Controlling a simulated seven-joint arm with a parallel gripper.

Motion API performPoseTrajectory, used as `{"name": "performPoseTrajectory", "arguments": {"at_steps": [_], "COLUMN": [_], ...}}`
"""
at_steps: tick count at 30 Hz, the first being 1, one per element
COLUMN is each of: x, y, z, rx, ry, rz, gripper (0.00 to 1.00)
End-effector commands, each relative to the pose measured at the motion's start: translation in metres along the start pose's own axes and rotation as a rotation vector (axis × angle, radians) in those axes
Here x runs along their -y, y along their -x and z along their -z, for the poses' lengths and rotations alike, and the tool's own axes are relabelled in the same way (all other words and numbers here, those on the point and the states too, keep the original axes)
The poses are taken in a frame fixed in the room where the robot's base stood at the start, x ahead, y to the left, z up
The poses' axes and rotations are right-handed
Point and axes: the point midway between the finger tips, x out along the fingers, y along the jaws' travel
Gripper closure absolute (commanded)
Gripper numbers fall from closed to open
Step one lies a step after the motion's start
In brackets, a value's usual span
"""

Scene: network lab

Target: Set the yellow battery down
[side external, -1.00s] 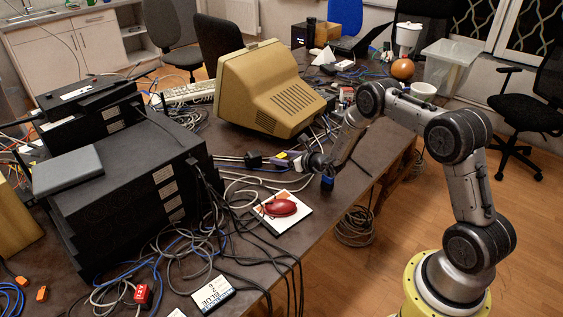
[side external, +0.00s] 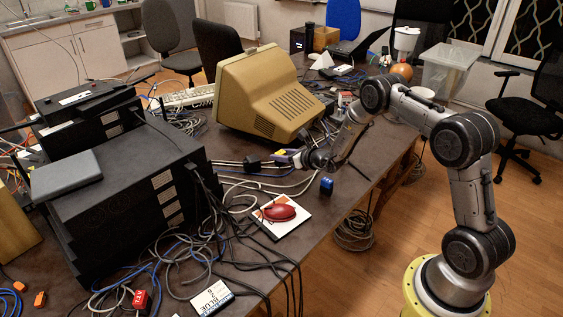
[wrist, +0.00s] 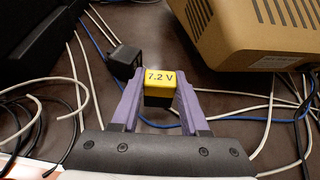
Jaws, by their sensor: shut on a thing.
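The yellow battery (wrist: 160,82) is a small block with a yellow top marked "7.2 V" and dark sides. In the wrist view it sits between the two purple fingers of my gripper (wrist: 157,98), which are shut on it. In the side view my gripper (side external: 286,158) reaches left over the dark table, in front of the beige monitor. The battery shows there only as a small yellow patch (side external: 281,152) at the fingertips. I cannot tell whether its underside touches the table.
A black adapter (wrist: 124,61) and loose cables lie close to the gripper. The beige monitor (side external: 268,100) stands behind. A black box stack (side external: 120,200) fills the left.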

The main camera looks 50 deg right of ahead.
Motion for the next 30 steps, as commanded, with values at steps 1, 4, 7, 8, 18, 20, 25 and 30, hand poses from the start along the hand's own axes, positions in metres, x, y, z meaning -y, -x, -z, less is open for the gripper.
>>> {"name": "performPoseTrajectory", "arguments": {"at_steps": [1,4,7,8,18,20,25,30], "x": [-0.001,-0.004,-0.008,-0.009,-0.022,-0.025,-0.028,-0.035], "y": [0.010,0.030,0.052,0.059,0.132,0.140,0.157,0.159], "z": [-0.007,-0.018,-0.030,-0.034,-0.039,-0.039,-0.039,-0.047], "rx": [0.004,0.005,0.005,0.005,0.003,0.003,0.002,0.008], "ry": [0.001,0.001,0.001,0.001,0.000,0.000,0.000,-0.007], "rz": [0.001,0.001,0.001,0.001,0.002,0.002,0.001,-0.034], "gripper": [1.00,1.00,1.00,1.00,1.00,1.00,1.00,1.00]}}
